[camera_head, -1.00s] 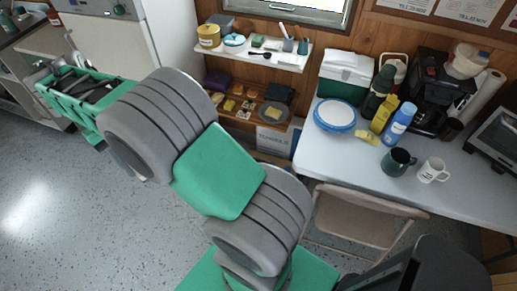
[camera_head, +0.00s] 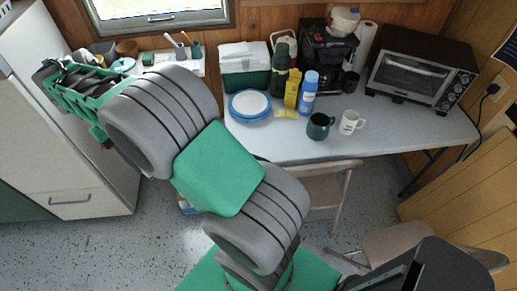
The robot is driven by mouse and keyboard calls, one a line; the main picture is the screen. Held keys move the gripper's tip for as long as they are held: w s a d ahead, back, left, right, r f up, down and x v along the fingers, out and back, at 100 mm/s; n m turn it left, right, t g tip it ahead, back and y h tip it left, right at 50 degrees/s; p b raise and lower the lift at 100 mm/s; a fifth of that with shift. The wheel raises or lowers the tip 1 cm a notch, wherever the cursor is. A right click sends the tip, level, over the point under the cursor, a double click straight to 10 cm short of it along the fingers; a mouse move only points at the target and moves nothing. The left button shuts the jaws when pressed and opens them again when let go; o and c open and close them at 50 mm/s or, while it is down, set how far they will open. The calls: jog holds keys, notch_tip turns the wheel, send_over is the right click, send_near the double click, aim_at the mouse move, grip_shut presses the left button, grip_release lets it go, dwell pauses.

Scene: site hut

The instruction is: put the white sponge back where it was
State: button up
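I cannot make out a white sponge in this view. My gripper (camera_head: 52,74) is at the upper left, at the end of my raised arm, in front of the white cabinet. Its fingers are small and partly hidden by its green housing, so I cannot tell whether it is open or shut or holds anything. The white wall shelf (camera_head: 198,68) shows behind my arm with a brown pot, a blue-and-white item and a cup of utensils on it. My arm hides the area below that shelf.
The white table (camera_head: 390,134) bears a blue-rimmed plate (camera_head: 249,105), a green-and-white cooler (camera_head: 245,75), bottles, a coffee maker, a dark mug (camera_head: 319,127), a white mug (camera_head: 350,122) and a toaster oven (camera_head: 423,70). Chairs (camera_head: 330,188) stand in front. Floor at lower left is clear.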

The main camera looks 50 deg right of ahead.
jog(key=s+d+f+n+h+b, duration=0.1)
jog(key=s+d+f+n, duration=0.2)
jog(key=d, duration=1.3)
jog(key=s+d+f+n+h+b, duration=0.1)
jog(key=s+d+f+n, duration=0.1)
jog(key=s+d+f, duration=0.7)
jog(key=s+d+f+n+t+h+b, duration=0.1)
jog(key=s+d+f+n, duration=0.2)
jog(key=d+f, duration=1.1)
jog(key=shift+s+d+f+n, duration=0.1)
jog(key=shift+s+d, duration=0.55)
jog(key=shift+d, duration=0.8)
jog(key=shift+s+d+r+n, duration=0.1)
jog(key=shift+s+d, duration=0.5)
jog(key=shift+d, duration=0.8)
jog(key=shift+s+d+f+n, duration=0.1)
jog(key=shift+s+d, duration=0.55)
jog(key=shift+d, duration=0.8)
notch_tip(320, 180, down, 3)
jog(key=shift+r+p, duration=0.2)
jog(key=shift+p, duration=0.35)
jog(key=shift+w+f, duration=0.1)
jog(key=shift+f, duration=0.25)
jog(key=o, duration=1.2)
